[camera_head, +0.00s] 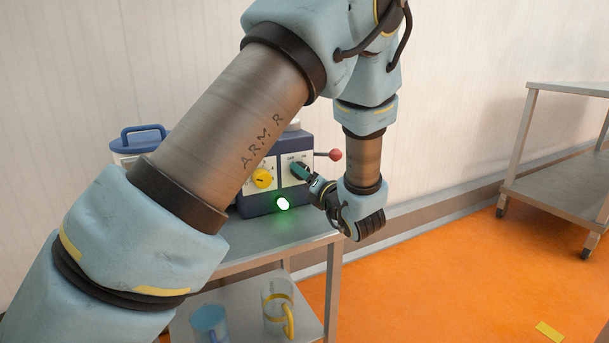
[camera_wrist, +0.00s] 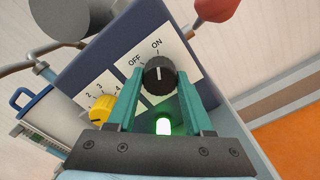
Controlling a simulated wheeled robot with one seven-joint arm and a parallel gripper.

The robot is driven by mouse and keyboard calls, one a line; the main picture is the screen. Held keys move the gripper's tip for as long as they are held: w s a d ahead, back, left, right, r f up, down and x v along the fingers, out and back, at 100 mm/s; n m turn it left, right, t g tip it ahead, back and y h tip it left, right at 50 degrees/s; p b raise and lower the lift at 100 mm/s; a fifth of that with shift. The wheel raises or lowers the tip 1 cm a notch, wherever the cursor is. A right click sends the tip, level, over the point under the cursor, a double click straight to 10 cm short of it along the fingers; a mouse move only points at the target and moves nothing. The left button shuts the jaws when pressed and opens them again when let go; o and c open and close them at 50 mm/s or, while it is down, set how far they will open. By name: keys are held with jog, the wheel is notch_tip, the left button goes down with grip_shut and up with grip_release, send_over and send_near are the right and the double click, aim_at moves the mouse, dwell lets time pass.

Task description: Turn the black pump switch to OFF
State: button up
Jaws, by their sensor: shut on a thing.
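The black pump switch (camera_wrist: 160,76) is a round ridged knob on a white plate of the machine, with OFF printed at its upper left and ON above it. Its white line points up, roughly toward ON. My gripper (camera_wrist: 159,84) has its two teal fingers on either side of the knob and is shut on it. In the head view my gripper (camera_head: 301,172) reaches the front panel from the right, and its fingers hide most of the switch. A green lamp (camera_wrist: 163,126) below the switch is lit.
A yellow numbered knob (camera_wrist: 102,108) sits left of the switch. A red ball lever (camera_head: 335,155) sticks out on the machine's right. The machine stands on a grey cart (camera_head: 318,238), with jugs (camera_head: 277,305) on its lower shelf. The orange floor at right is mostly clear.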

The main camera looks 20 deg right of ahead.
grip_shut()
jog(key=shift+n+b, duration=2.1)
jog(key=shift+n, duration=4)
jog(key=o, duration=0.8)
grip_release()
jog(key=shift+c, duration=0.2)
